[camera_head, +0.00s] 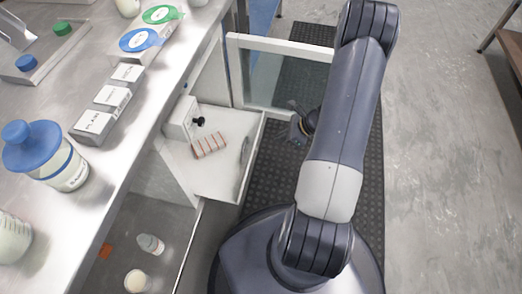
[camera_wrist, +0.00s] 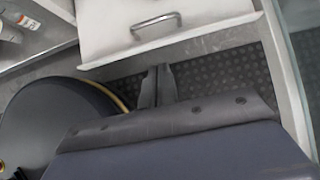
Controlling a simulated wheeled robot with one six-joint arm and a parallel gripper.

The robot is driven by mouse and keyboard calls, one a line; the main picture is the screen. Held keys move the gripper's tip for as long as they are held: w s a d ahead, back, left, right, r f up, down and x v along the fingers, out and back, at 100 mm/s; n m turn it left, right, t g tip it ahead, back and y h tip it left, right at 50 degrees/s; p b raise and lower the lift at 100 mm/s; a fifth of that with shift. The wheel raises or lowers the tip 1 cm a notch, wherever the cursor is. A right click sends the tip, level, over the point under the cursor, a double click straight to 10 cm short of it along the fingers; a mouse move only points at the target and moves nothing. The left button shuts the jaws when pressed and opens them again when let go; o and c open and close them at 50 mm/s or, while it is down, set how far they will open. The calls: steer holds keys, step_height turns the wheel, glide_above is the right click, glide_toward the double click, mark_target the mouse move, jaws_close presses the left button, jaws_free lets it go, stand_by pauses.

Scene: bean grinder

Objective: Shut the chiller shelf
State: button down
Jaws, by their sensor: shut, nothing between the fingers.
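The chiller shelf (camera_head: 225,176) is a white pull-out tray, standing out from under the counter in the head view. Its white front (camera_wrist: 100,30) with a curved metal handle (camera_wrist: 156,24) fills the top of the wrist view. My gripper (camera_wrist: 158,84) is shut and empty, with its dark fingers pointing toward the front below the handle. A gap of dark floor mat shows between them in that view. In the head view my gripper (camera_head: 299,122) is right of the shelf and partly hidden by my arm.
A glass door with a white frame (camera_head: 283,45) stands open behind the shelf. A striped pack (camera_head: 209,145) and a white box (camera_head: 181,118) are on the shelf. Below left, an open compartment holds small jars (camera_head: 151,243). Clear floor (camera_head: 440,170) lies to the right.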

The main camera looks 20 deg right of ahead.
steer(key=b, duration=0.4)
glide_toward(253, 151)
steer(key=a+x, duration=0.1)
steer(key=x, duration=0.2)
steer(key=shift+w+a+b, duration=0.3)
steer(key=shift+w+a, duration=1)
steer(key=shift+a, duration=0.1)
steer(key=w+a, duration=0.3)
steer(key=a, duration=0.1)
steer(key=w+a+b, duration=0.1)
steer(key=w+a, duration=0.3)
steer(key=a, duration=0.1)
steer(key=w+a, duration=0.3)
steer(key=a, duration=0.2)
steer(key=shift+w+a, duration=0.25)
steer(key=shift+w, duration=0.1)
